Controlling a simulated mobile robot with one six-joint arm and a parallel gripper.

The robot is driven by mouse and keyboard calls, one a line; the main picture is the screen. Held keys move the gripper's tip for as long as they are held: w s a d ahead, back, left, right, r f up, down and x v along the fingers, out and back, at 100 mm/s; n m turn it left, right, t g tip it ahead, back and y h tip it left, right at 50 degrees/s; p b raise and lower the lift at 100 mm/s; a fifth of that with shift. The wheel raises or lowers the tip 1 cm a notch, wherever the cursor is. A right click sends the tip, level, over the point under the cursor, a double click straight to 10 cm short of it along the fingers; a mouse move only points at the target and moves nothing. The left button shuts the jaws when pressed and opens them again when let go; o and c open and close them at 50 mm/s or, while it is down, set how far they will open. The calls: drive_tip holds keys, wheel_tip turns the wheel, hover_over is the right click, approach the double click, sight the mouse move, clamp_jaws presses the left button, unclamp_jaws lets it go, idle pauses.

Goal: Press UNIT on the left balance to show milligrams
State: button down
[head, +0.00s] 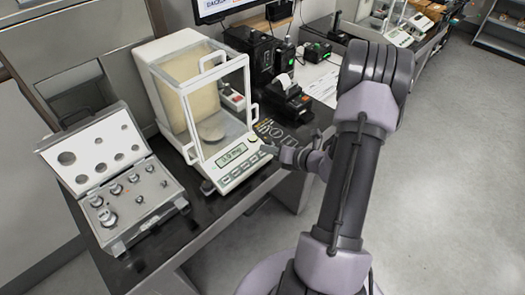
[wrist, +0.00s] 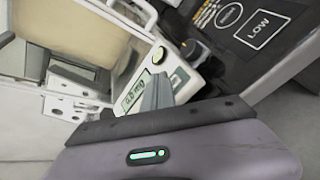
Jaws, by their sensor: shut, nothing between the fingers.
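The left balance (head: 196,115) stands on the dark table, with a glass draft shield and a round pan (head: 211,131) inside. Its sloped front panel has a lit display (head: 233,154) whose text appears to end in "mg"; the digits are hard to read. A row of keys (head: 243,173) runs below the display, with labels too small to read. The display also shows in the wrist view (wrist: 134,92). My gripper (head: 268,149) is shut and empty at the right end of the panel. In the wrist view its fingers (wrist: 157,92) hide part of the panel; I cannot tell if they touch it.
An open case of weights (head: 121,189) stands left of the balance. A small printer (head: 287,100) and dark boxes stand behind and right of it. A dark mat with a "LOW" mark (wrist: 262,28) lies beside the balance. Open floor (head: 450,180) is at the right.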

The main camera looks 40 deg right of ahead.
drive_tip(key=r+p, duration=0.1)
drive_tip(key=s+r+p, duration=0.1)
drive_tip(key=r, duration=0.1)
drive_tip(key=r+p, duration=0.1)
drive_tip(key=p, duration=0.1)
drive_tip(key=shift+s+d+r, duration=0.1)
drive_tip(key=shift+s+r, duration=0.2)
drive_tip(key=shift+s, duration=0.1)
idle(0.5)
